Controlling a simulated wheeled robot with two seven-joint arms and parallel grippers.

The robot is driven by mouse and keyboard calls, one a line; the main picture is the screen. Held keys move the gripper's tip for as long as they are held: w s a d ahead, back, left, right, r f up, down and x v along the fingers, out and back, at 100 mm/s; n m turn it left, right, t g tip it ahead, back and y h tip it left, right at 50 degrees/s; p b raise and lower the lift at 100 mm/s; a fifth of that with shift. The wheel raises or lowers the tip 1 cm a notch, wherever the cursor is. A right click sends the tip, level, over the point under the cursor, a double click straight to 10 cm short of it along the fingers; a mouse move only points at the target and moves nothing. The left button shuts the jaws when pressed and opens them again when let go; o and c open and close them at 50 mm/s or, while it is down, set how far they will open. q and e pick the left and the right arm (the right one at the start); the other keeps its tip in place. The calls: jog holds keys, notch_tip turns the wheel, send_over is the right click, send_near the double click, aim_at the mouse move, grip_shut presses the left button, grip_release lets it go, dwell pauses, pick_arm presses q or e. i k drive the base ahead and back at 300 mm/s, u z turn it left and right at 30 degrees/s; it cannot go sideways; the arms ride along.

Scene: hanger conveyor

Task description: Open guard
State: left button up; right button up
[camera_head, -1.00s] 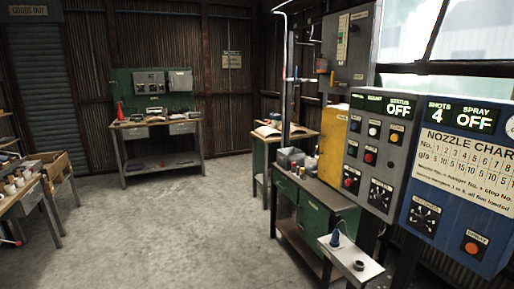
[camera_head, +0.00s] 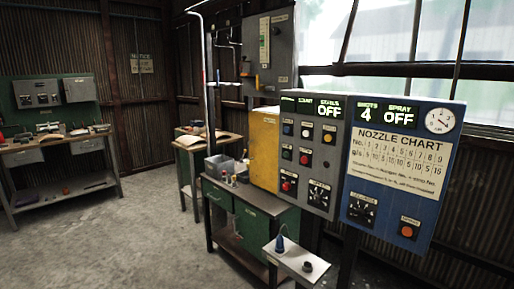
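The likely guard is a yellow panel (camera_head: 264,148) on the left side of a grey control box (camera_head: 312,160); I cannot tell whether it is open or closed. The grey box has several coloured buttons, a rotary knob (camera_head: 318,194) and a status display (camera_head: 328,110) reading OFF. Neither of my grippers is in view.
A blue box (camera_head: 395,175) with a nozzle chart, a 4 and OFF stands right of the grey box. A small shelf (camera_head: 293,262) juts out below, holding a blue-topped nozzle (camera_head: 281,240). A green cabinet bench (camera_head: 250,222) stands left. Floor at left (camera_head: 130,235) is clear.

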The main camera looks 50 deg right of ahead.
aim_at(262, 143)
jog(key=z, duration=0.4)
jog(key=i, duration=1.6)
jog(key=z, duration=0.7)
